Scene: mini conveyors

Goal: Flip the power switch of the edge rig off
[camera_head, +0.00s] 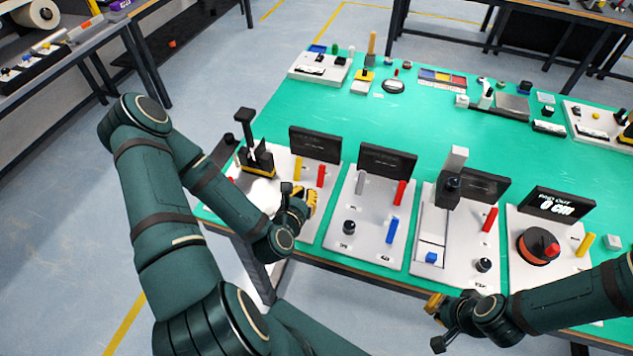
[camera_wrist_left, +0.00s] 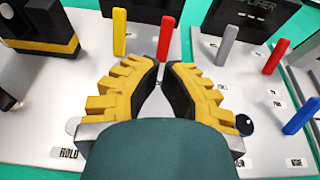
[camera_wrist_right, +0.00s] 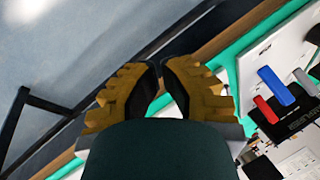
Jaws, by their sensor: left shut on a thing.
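My left gripper (camera_head: 308,197) is over the leftmost white rig board. In the left wrist view its fingertips (camera_wrist_left: 162,72) close around the foot of an upright red lever (camera_wrist_left: 165,38); the exact contact is partly hidden. The red lever also shows in the head view (camera_head: 321,175). A yellow lever (camera_wrist_left: 119,32) stands to its left, apart from the gripper. No readable label shows which board is the edge rig. My right gripper (camera_head: 436,303) is shut and empty, off the table's front edge; in its wrist view the fingertips (camera_wrist_right: 160,66) meet.
Boards to the right hold another red lever (camera_head: 400,193), a blue lever (camera_head: 392,230), a black knob (camera_head: 348,227) and a black-and-red reel (camera_head: 538,246). A black-yellow device (camera_head: 256,158) stands left of my left gripper. The middle of the green tabletop (camera_head: 420,128) is clear.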

